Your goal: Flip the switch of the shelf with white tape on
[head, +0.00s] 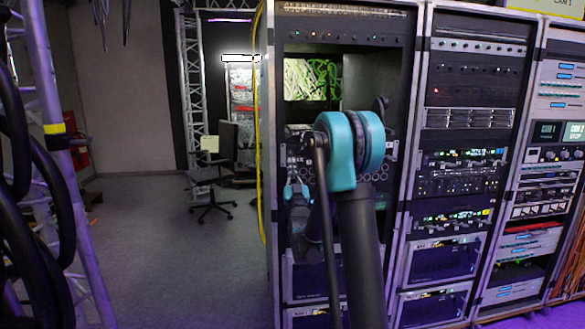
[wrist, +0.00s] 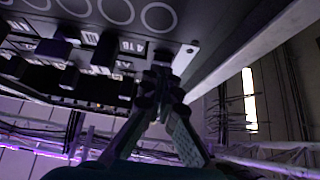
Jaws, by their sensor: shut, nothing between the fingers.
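My gripper (wrist: 162,82) is shut and empty in the wrist view. Its fingertips meet close to the edge of a dark panel (wrist: 205,25). Several dark blocky parts, which may be switches, stick out of the panel; one (wrist: 52,47) is at the left. White labels (wrist: 131,46) with characters lie between them. I cannot tell whether the fingertips touch the panel or a switch. In the head view my arm reaches to the nearest equipment rack (head: 305,262), and the fingertips cannot be made out. I cannot identify white tape or any switch's position.
More racks stand to the right, such as the middle rack (head: 468,115). A yellow cable (head: 257,130) hangs along the nearest rack's left edge. An office chair (head: 213,180) stands behind. A truss with black cables (head: 60,170) is at left. The grey floor (head: 165,250) between is clear.

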